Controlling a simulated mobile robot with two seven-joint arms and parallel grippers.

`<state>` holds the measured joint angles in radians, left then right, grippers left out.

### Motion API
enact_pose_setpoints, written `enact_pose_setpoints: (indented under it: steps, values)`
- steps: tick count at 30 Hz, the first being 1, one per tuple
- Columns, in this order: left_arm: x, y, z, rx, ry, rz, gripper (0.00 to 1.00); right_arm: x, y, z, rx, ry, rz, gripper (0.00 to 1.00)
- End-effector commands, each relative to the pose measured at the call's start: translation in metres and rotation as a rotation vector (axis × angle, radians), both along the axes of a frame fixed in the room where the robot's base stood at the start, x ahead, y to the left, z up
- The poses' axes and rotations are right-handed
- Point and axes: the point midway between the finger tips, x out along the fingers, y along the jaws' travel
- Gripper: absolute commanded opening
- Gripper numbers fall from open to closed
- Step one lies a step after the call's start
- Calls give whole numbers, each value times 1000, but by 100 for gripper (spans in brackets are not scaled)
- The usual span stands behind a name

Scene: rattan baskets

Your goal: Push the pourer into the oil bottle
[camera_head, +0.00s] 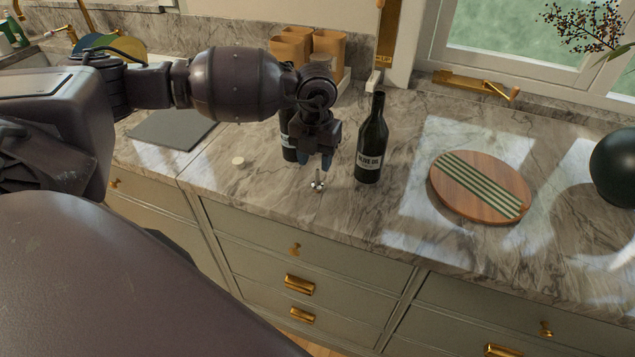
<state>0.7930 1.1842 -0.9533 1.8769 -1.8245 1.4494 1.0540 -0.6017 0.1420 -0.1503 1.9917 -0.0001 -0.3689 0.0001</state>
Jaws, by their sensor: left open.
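The dark oil bottle (371,146) stands upright on the marble counter, with a pale label on its front. A small metallic pourer (318,182) is on the counter to the left of the bottle, near the front edge. My left gripper (316,162) points down just above the pourer, with its fingers open. The fingers partly hide the top of the pourer, and I cannot tell whether they touch it. Another dark bottle (289,138) with a label stands behind my left gripper, partly hidden by it. My right gripper is not in view.
A round striped wooden board (480,187) lies right of the oil bottle. A dark green sphere (613,168) is at the far right. Tan canisters (328,50) stand at the back. A grey slab (172,130) and a small pale disc (238,161) lie to the left.

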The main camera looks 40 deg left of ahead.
Motion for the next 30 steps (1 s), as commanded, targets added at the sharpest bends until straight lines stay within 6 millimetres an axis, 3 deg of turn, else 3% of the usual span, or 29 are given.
enact_pose_setpoints:
  steps: [12,24,30]
  values:
    - [0,0,-5,0,1,0,43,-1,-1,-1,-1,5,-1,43]
    - [2,-4,-51,0,2,1,43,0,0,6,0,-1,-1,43]
    - [2,-4,-54,0,0,0,43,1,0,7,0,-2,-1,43]
